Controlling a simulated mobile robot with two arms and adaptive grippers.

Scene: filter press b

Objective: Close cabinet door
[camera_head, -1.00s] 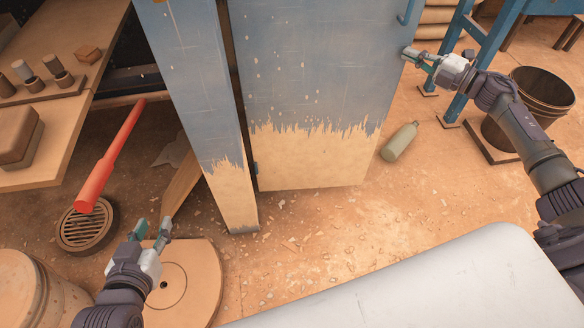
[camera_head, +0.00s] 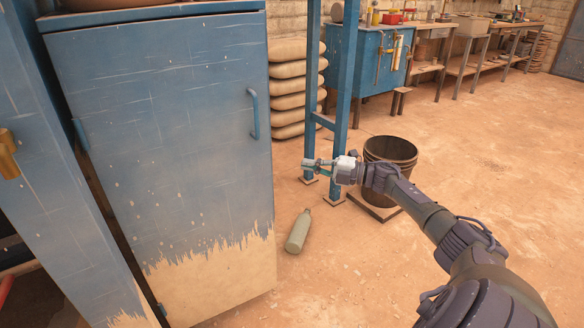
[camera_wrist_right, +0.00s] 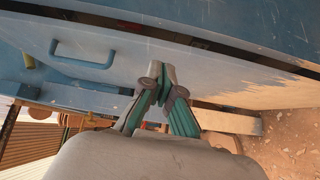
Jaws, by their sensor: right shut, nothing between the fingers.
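The cabinet door (camera_head: 170,150) is a worn blue panel with bare tan paint at its bottom. Its blue bar handle (camera_head: 254,113) is near the right edge, and hinges show on the left. The handle also shows in the wrist view (camera_wrist_right: 85,56). A dark gap runs along one edge of the door in the wrist view; I cannot tell how far it stands open. My right gripper (camera_head: 308,166) is shut and empty, right of the door's free edge and lower than the handle. Its fingertips (camera_wrist_right: 164,82) appear before the door in the wrist view. My left gripper is out of view.
A green bottle (camera_head: 298,231) lies on the floor by the door's lower right. A blue stand (camera_head: 342,95), a dark bucket (camera_head: 390,152) and stacked sacks (camera_head: 290,102) are beyond my right gripper. Workbenches line the back. The floor at right is open.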

